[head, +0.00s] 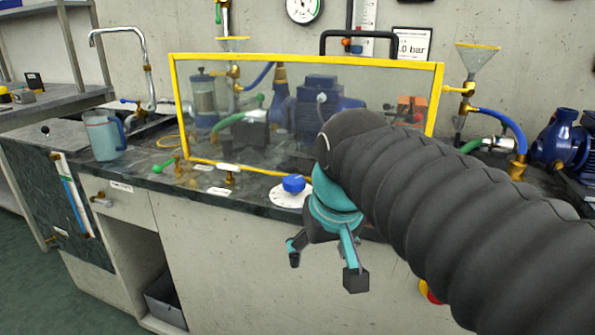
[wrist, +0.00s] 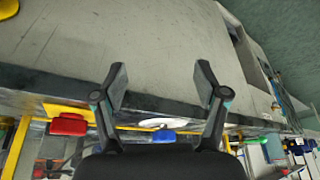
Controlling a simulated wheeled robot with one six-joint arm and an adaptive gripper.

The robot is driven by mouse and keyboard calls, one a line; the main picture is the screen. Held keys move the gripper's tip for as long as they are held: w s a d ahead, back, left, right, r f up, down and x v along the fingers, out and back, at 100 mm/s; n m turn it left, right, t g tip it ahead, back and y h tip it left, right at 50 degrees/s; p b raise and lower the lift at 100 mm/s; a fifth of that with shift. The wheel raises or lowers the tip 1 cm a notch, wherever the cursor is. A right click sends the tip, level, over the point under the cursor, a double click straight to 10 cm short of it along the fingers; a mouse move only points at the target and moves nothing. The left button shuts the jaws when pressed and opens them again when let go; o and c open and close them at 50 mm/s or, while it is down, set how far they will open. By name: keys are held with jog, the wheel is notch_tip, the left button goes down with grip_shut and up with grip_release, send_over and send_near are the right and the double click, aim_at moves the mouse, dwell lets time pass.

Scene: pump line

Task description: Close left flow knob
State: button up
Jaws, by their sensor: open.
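A blue knob (head: 294,184) sits on a white round disc (head: 288,196) on the counter's front edge, just in front of the yellow-framed clear guard. The knob also shows in the wrist view (wrist: 163,136), between the bases of my fingers. I cannot read a label naming it the left flow knob. My gripper (head: 325,266) hangs below and right of the knob in the head view, in front of the cabinet face. Its fingers are spread and empty, apart from the knob. In the wrist view my gripper (wrist: 161,82) faces the counter edge and the pale cabinet front.
The yellow-framed guard (head: 308,64) stands behind the knob. A red knob-like part (wrist: 68,125) is beside a yellow plate in the wrist view. A green-handled valve (head: 167,164) and a jug (head: 103,136) are left on the counter. Floor is clear at left.

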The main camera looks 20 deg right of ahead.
aim_at(294, 179)
jog(key=w+r+m+g+p, duration=0.2)
jog(key=w+r+g, duration=0.2)
jog(key=w+r, duration=1.35)
jog(key=f+b, duration=0.1)
jog(key=f, duration=0.3)
jog(key=f+b, duration=0.2)
jog(key=f, duration=0.2)
jog(key=f+b, duration=0.1)
jog(key=f, duration=0.3)
jog(key=shift+s+d+f+b, duration=0.15)
jog(key=shift+s+f+b, duration=0.2)
jog(key=c, duration=1.2)
jog(key=shift+o, duration=0.2)
